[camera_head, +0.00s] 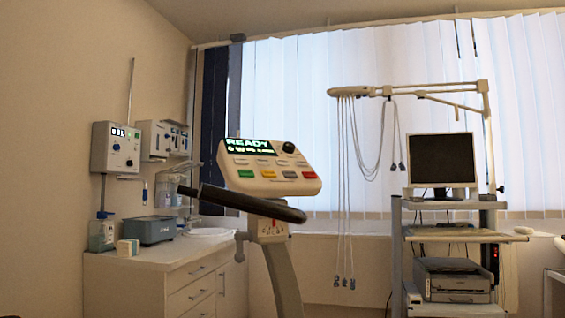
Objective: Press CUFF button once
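A beige console (270,184) stands in the middle of the head view on a pale post, facing me. Its lit display (250,146) reads READY in green, with a second line too small to read. A dark round knob (288,147) sits right of the display. Below are a row of pale buttons and a lower row with a green button (246,173), yellow-orange ones, and a red button (308,174). The labels are too small to read, so I cannot tell which button is CUFF. My gripper is not in view.
A black padded handlebar (240,202) crosses in front of the console's lower edge. At left is a white drawer cabinet (140,277) with a grey box (149,230); wall units (115,148) hang above. At right is a cart (396,250) with monitor (440,160), printer and hanging cables.

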